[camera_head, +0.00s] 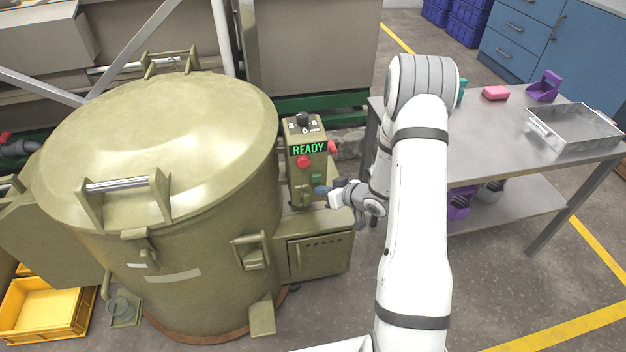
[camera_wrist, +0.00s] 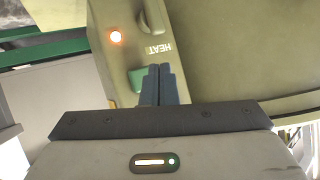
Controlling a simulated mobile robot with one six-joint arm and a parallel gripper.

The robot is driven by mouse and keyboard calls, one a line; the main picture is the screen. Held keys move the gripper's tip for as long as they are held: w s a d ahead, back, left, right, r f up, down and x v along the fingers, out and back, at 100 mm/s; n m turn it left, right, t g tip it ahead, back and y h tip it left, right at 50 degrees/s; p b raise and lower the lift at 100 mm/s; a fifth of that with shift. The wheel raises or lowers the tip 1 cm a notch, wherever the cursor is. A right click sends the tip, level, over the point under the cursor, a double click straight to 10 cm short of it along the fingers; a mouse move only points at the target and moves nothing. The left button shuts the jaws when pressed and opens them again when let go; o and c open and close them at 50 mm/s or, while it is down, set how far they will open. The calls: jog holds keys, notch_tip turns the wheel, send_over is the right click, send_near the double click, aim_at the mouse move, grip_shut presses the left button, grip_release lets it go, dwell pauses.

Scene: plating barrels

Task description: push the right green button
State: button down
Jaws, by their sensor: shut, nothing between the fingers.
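The green button (camera_head: 317,178) is on the front of the olive control box (camera_head: 294,139), low and to the right of a red round button (camera_head: 303,162). It is the only green button I can make out. My gripper (camera_head: 323,189) is shut and empty, with its blue-grey fingertips close in front of the box, just below the green button in the head view. In the wrist view the fingertips (camera_wrist: 161,69) are beside the green button (camera_wrist: 136,78) and overlap its edge. I cannot tell whether they touch it.
The large olive barrel (camera_head: 160,130) stands left of the box. A steel table (camera_head: 480,135) with a metal tray (camera_head: 575,130) is at right.

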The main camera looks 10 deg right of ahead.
aim_at(316, 178)
jog(key=shift+w, duration=0.7)
jog(key=shift+w, duration=0.15)
dwell(1.5)
jog(key=shift+w, duration=0.25)
